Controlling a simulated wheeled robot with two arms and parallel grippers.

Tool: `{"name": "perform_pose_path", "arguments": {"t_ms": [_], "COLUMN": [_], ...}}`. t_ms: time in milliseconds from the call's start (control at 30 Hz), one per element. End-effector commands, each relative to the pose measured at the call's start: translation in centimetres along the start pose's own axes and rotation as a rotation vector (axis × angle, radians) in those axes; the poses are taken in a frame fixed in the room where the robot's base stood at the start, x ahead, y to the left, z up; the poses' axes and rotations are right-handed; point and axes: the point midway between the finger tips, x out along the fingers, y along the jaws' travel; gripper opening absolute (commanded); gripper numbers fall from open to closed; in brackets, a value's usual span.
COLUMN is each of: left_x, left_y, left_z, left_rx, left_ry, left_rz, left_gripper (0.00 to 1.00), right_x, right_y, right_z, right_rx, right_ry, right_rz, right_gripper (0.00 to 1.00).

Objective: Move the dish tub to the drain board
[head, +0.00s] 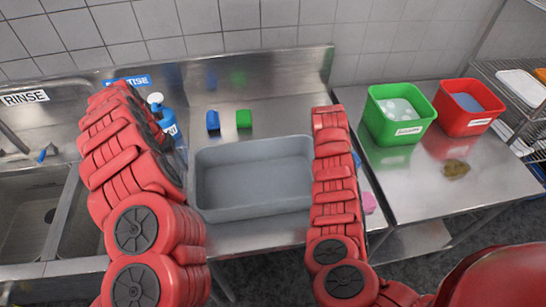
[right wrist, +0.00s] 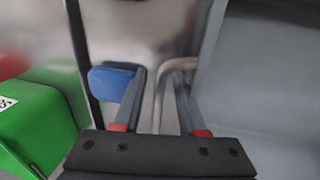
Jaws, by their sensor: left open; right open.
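The grey dish tub (head: 254,172) is upright and looks empty. It rests on a steel counter (head: 280,112) right of the sinks, between my two red arms. My left gripper (head: 178,160) is by the tub's left side, mostly hidden behind its arm. My right gripper is hidden in the head view. I cannot tell whether the fingers touch the bar. No drain board is clearly identifiable.
Sinks (head: 28,215) are at left. A right-hand table holds green (head: 386,130) and red (head: 462,125) bins. A blue object (right wrist: 110,83) is near my right fingers.

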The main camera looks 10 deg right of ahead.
Motion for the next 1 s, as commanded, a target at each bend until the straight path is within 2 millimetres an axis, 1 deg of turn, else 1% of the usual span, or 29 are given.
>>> {"name": "perform_pose_path", "arguments": {"t_ms": [33, 200, 267, 367, 467, 733, 800, 900, 1000], "left_x": [-0.9, -2.7, -3.0, -3.1, -3.1, -3.1, -3.1, -3.0, -3.0], "left_y": [0.0, 0.1, 0.1, 0.1, 0.1, 0.1, 0.1, 0.1, 0.1], "left_z": [0.0, -0.1, -0.1, -0.1, -0.1, -0.1, -0.1, -0.1, -0.1], "left_rx": [-0.002, -0.001, -0.001, -0.001, -0.001, -0.001, -0.001, -0.001, -0.001], "left_ry": [-0.002, 0.002, 0.002, 0.002, 0.002, 0.002, 0.002, 0.002, 0.002], "left_rz": [-0.001, 0.001, 0.002, 0.002, 0.001, 0.001, 0.001, 0.001, 0.001], "left_gripper": [0.42, 0.42, 0.42, 0.42, 0.42, 0.42, 0.42, 0.42, 0.42], "right_x": [0.0, 0.0, -0.2, -1.1, -2.8, -9.2, -10.3, -11.3, -11.9], "right_y": [0.0, 0.0, 0.0, 0.0, 0.1, -0.1, -0.1, 0.0, -0.1], "right_z": [0.0, 0.0, 0.0, -0.2, -0.1, -0.2, -0.1, -0.1, -0.1], "right_rx": [0.000, 0.000, 0.000, 0.000, 0.000, -0.001, -0.002, 0.001, -0.001], "right_ry": [0.000, 0.000, 0.001, 0.005, 0.006, 0.008, 0.003, 0.002, 0.003], "right_rz": [0.000, 0.000, 0.000, 0.001, 0.003, -0.001, 0.001, 0.002, 0.000], "right_gripper": [0.42, 0.42, 0.42, 0.42, 0.42, 0.42, 0.42, 0.42, 0.42]}}
